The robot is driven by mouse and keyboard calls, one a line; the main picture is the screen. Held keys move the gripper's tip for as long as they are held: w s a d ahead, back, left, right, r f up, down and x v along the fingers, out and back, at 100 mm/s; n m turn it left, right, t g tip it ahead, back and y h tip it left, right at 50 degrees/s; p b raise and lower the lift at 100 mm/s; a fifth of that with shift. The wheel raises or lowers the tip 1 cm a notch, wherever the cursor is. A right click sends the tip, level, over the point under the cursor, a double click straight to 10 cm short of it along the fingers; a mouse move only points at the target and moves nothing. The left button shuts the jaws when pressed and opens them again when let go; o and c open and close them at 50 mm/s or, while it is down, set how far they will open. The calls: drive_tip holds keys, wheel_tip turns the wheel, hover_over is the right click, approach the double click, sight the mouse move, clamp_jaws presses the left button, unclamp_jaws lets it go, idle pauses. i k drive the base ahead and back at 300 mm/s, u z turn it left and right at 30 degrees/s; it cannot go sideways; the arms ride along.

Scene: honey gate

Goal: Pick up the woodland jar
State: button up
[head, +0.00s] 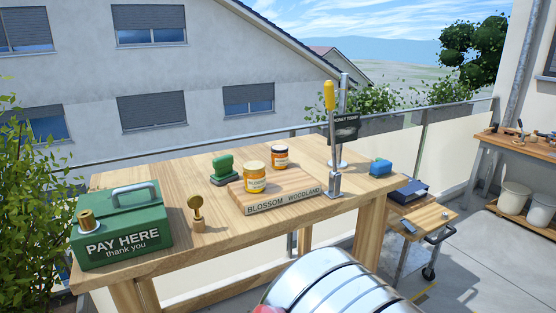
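The block's front reads "BLOSSOM WOODLAND". A golden jar with a yellow lid (255,178) stands on the block, in front and to the left of the dark jar. A ribbed silver part of my arm shows at the bottom of the head view, well in front of the jars. My gripper is not in view.
A green cash box (122,226) and brass stamp (197,213) stand on the table (213,243) at left. A green-handled stamp (224,171) is left of the block. A yellow-handled lever (331,140) rises at its right, near a blue object (380,167).

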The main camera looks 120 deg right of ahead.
sight(279, 154)
drive_tip(key=k, duration=2.95)
drive_tip(key=z, duration=0.6)
drive_tip(key=i, duration=0.8)
